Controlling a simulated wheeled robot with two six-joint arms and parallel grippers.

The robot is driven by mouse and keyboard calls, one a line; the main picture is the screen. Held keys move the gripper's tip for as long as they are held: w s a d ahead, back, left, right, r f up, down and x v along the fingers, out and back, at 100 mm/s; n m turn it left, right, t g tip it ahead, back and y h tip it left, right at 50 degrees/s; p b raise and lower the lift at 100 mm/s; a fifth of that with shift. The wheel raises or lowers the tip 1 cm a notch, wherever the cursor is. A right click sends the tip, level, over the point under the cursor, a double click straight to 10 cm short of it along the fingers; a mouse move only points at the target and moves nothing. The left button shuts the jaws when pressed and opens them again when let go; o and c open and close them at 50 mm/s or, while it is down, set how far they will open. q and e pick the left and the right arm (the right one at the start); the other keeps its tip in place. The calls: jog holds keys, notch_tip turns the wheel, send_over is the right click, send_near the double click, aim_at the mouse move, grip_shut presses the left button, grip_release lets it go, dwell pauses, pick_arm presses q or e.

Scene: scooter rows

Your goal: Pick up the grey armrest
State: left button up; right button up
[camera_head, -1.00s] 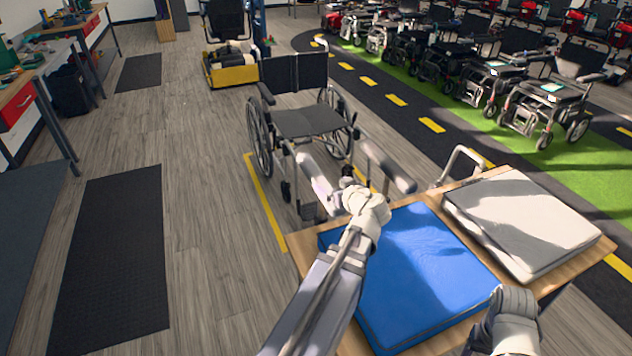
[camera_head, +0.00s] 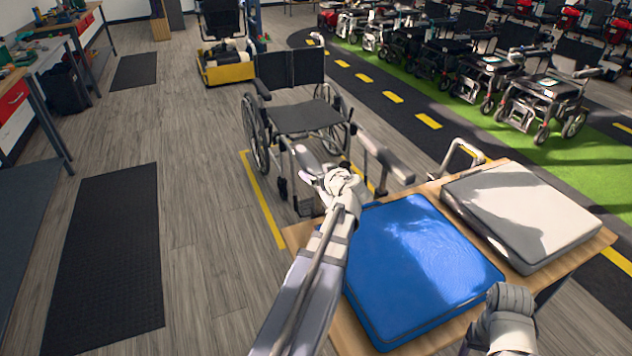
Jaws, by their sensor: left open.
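The grey armrest (camera_head: 385,158) is a padded bar. It sits to the right of the empty black wheelchair (camera_head: 302,105), beyond the far left corner of the table. My left arm reaches up from the bottom across the table's left edge. My left gripper (camera_head: 310,158) is at its far end, in front of the wheelchair and left of the armrest. It is open and apart from the armrest; its fingers are small and hard to make out. Part of my right arm shows over the table's near right side, but its gripper is not visible.
A wooden table (camera_head: 437,191) carries a blue cushion (camera_head: 420,265) and a light grey cushion (camera_head: 520,215). A metal-framed part (camera_head: 462,153) stands behind it. Rows of scooters and powered chairs (camera_head: 545,95) fill the far right. Open floor (camera_head: 200,190) lies left.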

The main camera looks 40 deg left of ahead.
pick_arm(q)
jog(key=shift+a, duration=0.1)
jog(key=shift+c, duration=0.3)
grip_shut()
dwell(0.4)
